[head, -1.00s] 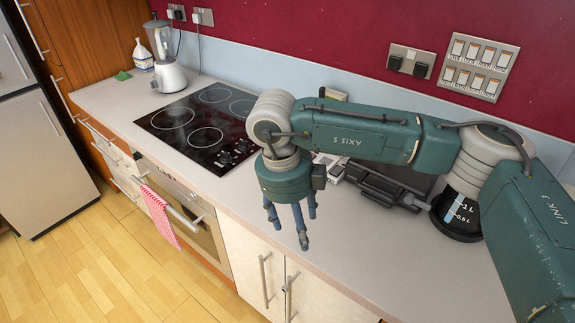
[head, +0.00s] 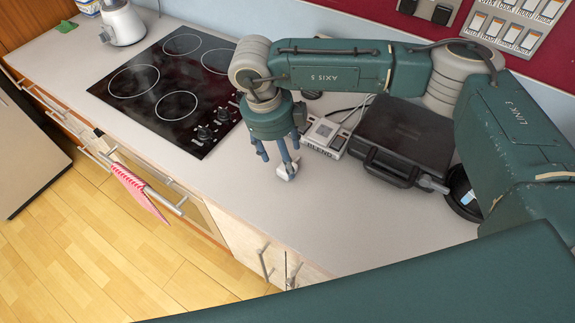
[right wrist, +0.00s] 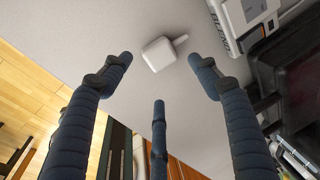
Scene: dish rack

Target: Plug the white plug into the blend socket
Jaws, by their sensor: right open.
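The white plug (head: 287,172) lies on the grey worktop just under the fingertips of my right gripper (head: 280,162) in the head view. In the right wrist view the plug (right wrist: 160,54) is a small white block with a short stub at its right, between and beyond my open fingers (right wrist: 160,75). The gripper is empty; contact with the plug cannot be told. The socket box labelled BLEND (head: 321,138) stands on the worktop to the right of the plug. Part of it also shows at the top of the right wrist view (right wrist: 230,22). My left gripper is out of view.
A black case (head: 402,138) stands close to the right of the socket box. The black hob (head: 165,85) is to the left. Cables run behind the socket box. The worktop (head: 350,215) in front is clear up to its front edge.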

